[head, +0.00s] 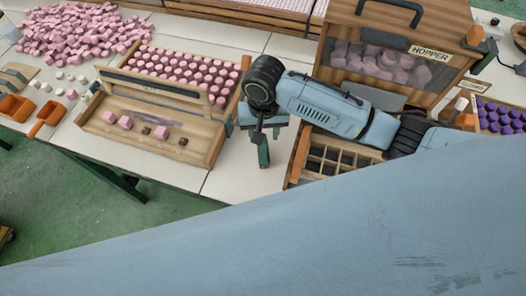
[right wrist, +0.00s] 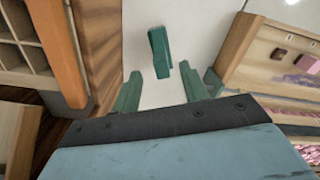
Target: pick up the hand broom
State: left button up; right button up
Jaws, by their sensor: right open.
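A narrow dark green object (right wrist: 160,52) lies on the white table between and beyond my right fingertips in the right wrist view. It looks like the hand broom, but no bristles can be made out. In the head view it shows as a short green piece (head: 263,153) just below my right gripper (head: 262,128). In the right wrist view my right gripper (right wrist: 162,92) has its two green fingers wide apart, with nothing between them. The fingers look apart from the green object. My left gripper is not in view.
A wooden tray (head: 205,157) with pink pieces stands left of my right gripper. A compartment box (head: 296,163) and the hopper (head: 458,42) stand on its right. Orange scoops (head: 48,117) lie far left. A strip of bare table (head: 228,178) lies between. My blue-grey body hides the lower view.

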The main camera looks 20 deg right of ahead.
aim_at(263, 146)
notch_tip(263, 146, down, 3)
jog(key=shift+w, duration=0.1)
jog(key=f, duration=0.3)
jog(key=f+b, duration=0.1)
jog(key=f, duration=0.1)
jog(key=shift+w+f, duration=0.1)
jog(key=shift+w, duration=0.15)
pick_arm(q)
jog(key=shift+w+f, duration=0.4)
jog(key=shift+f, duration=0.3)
pick_arm(e)
grip_shut()
